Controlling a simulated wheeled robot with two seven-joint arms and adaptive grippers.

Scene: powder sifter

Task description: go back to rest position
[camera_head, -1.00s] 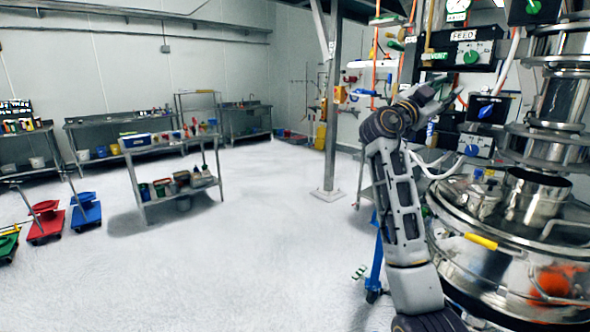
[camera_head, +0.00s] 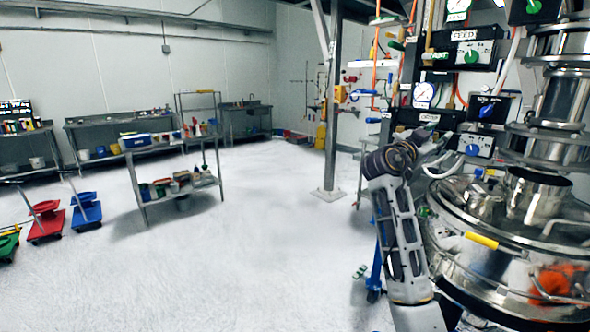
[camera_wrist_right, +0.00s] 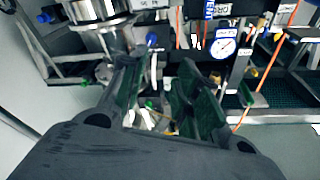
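My right arm rises from the bottom of the head view, and its gripper (camera_head: 448,142) points up and to the right, in front of the control panel and left of the steel sifter (camera_head: 475,265). In the right wrist view the two dark green finger pads (camera_wrist_right: 155,95) stand apart with a gap between them. Nothing shows held in that gap. The gripper appears clear of the panel, but the exact distance cannot be told. My left gripper is in neither view.
A panel with a FEED dial (camera_head: 470,52), a gauge (camera_head: 424,93) and a blue knob (camera_head: 487,111) stands behind my gripper. A grey post (camera_head: 332,120) and a shelf cart (camera_head: 172,140) stand further left.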

